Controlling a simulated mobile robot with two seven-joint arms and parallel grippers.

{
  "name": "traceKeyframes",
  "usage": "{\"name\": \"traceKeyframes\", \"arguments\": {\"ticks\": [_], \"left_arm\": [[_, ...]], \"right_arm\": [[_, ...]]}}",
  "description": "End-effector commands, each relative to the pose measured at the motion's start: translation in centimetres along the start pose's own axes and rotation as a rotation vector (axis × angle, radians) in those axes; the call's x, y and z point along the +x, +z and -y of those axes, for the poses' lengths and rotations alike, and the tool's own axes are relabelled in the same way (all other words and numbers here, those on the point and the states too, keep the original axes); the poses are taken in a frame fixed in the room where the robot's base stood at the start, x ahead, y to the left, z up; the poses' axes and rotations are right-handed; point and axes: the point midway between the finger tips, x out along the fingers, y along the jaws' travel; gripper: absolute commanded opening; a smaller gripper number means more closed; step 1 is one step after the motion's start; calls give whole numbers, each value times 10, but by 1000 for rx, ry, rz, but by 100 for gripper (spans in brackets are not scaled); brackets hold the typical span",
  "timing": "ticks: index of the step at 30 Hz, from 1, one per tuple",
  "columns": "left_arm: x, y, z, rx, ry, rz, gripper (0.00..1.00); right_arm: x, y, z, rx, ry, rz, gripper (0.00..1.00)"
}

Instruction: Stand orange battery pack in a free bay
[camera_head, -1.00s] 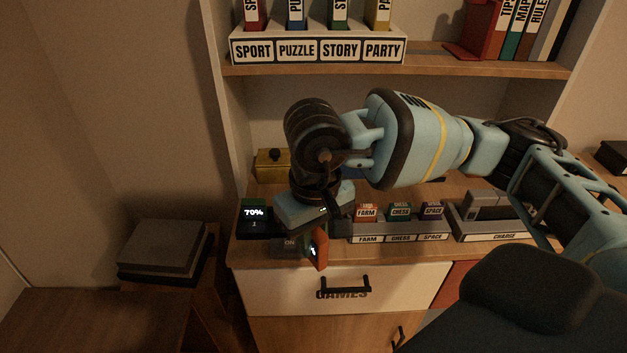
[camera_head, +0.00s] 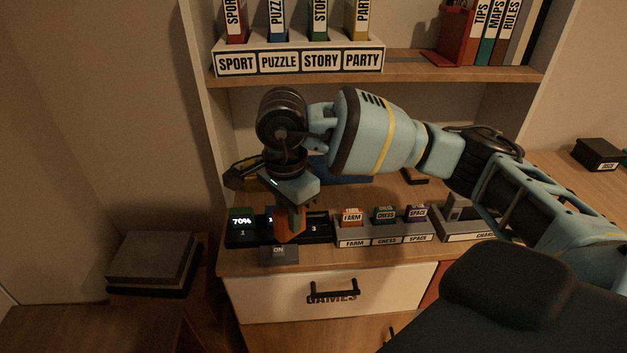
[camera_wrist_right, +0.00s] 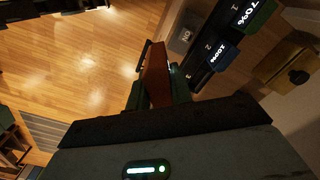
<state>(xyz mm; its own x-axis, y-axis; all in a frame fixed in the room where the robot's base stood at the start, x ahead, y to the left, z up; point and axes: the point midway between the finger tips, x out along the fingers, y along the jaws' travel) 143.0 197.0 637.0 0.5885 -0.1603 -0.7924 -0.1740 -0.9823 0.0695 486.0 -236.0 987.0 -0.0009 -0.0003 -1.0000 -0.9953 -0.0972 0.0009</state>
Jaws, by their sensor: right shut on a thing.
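My right gripper (camera_head: 290,206) is shut on the orange battery pack (camera_head: 290,226), which hangs roughly upright below it. The pack and fingers also show in the right wrist view (camera_wrist_right: 156,76). The dark charging dock (camera_head: 318,241) has numbered bays. Bay 1 holds a green pack (camera_head: 241,220) reading 70%. Bay 2 holds a blue pack (camera_wrist_right: 224,56) with a lit 100% display, mostly hidden in the head view. Bay 3 (camera_head: 315,226) looks empty, partly beside the orange pack. I cannot tell whether the orange pack touches the dock. My left gripper is not in view.
A cartridge rack (camera_head: 385,238) labelled FARM, CHESS, SPACE stands close right of the dock. A shelf (camera_head: 400,75) with game boxes runs above my arm. A brass-coloured box (camera_wrist_right: 291,68) lies behind the dock.

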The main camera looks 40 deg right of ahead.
Motion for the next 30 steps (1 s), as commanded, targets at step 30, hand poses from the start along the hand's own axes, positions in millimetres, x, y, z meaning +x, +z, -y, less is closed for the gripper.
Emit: {"name": "traceKeyframes", "arguments": {"ticks": [30], "left_arm": [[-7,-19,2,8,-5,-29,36]], "right_arm": [[8,-62,59,2087,1,3,0]]}}
